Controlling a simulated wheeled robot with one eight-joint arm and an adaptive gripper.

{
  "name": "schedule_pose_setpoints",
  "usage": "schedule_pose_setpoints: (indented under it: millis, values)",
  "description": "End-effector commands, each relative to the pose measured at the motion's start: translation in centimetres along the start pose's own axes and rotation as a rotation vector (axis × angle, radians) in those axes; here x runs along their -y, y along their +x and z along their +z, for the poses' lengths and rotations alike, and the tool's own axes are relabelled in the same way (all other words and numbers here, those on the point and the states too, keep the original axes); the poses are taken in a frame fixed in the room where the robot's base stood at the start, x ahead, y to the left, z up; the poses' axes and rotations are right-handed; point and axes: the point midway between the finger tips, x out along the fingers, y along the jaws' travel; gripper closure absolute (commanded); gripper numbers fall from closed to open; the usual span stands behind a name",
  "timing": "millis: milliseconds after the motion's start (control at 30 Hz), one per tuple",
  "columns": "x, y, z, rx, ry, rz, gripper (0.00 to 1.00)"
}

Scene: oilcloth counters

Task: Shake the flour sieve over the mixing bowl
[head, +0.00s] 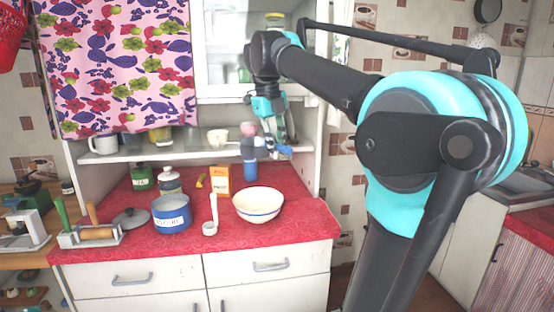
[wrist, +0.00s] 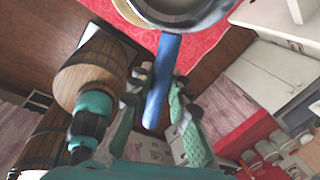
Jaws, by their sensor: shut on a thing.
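My gripper (wrist: 165,100) is shut on the blue handle (wrist: 158,85) of the flour sieve, which runs up between the fingers in the wrist view. A round grey metal rim (wrist: 178,12) at the handle's far end looks like the sieve's head, cut off by the top edge. In the head view, my gripper (head: 270,138) is above the back of the red counter, with part of the blue handle (head: 284,150) beside it; the sieve's head is hard to make out there. The mixing bowl (head: 258,204), white with a blue line, stands on the counter below and in front.
A blue labelled pot (head: 171,214), a white ladle (head: 211,226) and an orange box (head: 219,180) stand left of the bowl. A blue cylinder (head: 250,170) is behind it. A shelf (head: 185,154) with cups is close behind my gripper. Bare counter lies right of the bowl.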

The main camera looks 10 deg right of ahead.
Motion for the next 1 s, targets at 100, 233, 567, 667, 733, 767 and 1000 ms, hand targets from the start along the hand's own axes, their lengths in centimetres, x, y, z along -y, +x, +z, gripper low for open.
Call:
schedule_pose_setpoints:
  millis: [100, 233, 567, 667, 733, 767, 1000]
  values:
    - [0.0, -0.2, 0.0, 0.0, 0.0, 0.0, 1.0]
    - [0.0, -0.2, 0.0, 0.0, 0.0, 0.0, 1.0]
    - [-0.1, 0.3, 0.0, 0.0, 0.0, 0.0, 1.0]
    - [-0.1, 0.6, 0.0, 0.0, 0.0, 0.0, 1.0]
    - [-0.2, 0.9, 0.0, 0.0, 0.0, 0.0, 1.0]
    - [-0.2, 0.9, 0.0, 0.0, 0.0, 0.0, 1.0]
    - [-0.3, 1.7, 0.0, 0.0, 0.0, 0.0, 1.0]
